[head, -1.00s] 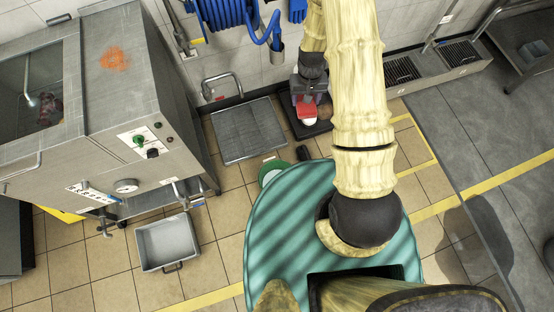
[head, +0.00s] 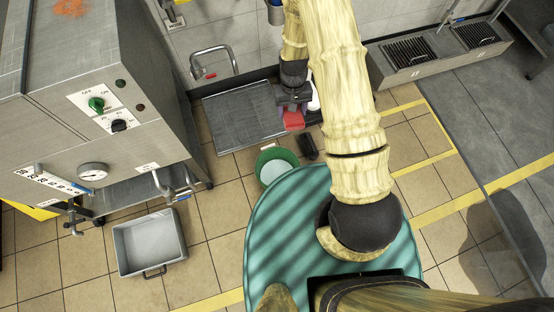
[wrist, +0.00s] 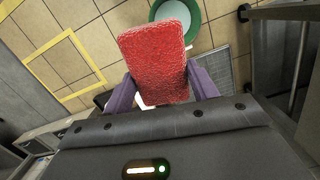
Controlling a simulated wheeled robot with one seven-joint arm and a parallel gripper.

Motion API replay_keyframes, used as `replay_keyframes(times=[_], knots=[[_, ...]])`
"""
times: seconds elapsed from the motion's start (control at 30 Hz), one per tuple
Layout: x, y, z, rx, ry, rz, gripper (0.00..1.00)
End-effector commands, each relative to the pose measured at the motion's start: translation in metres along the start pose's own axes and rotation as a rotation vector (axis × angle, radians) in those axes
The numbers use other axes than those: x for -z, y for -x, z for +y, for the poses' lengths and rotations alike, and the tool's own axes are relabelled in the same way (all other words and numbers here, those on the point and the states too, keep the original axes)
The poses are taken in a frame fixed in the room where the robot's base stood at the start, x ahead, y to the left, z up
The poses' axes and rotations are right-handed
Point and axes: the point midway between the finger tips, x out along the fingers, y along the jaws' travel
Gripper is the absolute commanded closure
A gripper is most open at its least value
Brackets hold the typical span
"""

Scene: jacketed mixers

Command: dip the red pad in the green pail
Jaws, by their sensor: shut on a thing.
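The red pad (wrist: 155,62) is between the two purple fingers of my gripper (wrist: 163,88) in the wrist view, which is shut on it. In the head view the red pad (head: 293,120) shows below my dark gripper (head: 294,98), in front of the wall. The green pail (head: 276,165) stands on the tiled floor at the edge of my teal base, with pale liquid inside. In the wrist view the green pail (wrist: 194,30) lies beyond the pad, partly hidden by it. The pad is apart from the pail in the head view.
A grey metal floor grate (head: 243,117) lies left of my gripper. A dark object (head: 308,146) lies on the floor right of the pail. A grey tub (head: 149,245) and the steel machine (head: 95,120) stand at the left. Tiled floor between tub and pail is clear.

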Motion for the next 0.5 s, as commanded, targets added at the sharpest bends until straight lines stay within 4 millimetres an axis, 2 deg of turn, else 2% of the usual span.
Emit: replay_keyframes(times=[0.03, 0.5], knots=[[0.002, -0.024, -0.003, -0.001, 0.005, -0.004, 0.60], [0.005, -0.127, -0.024, -0.011, 0.039, -0.047, 0.60]])
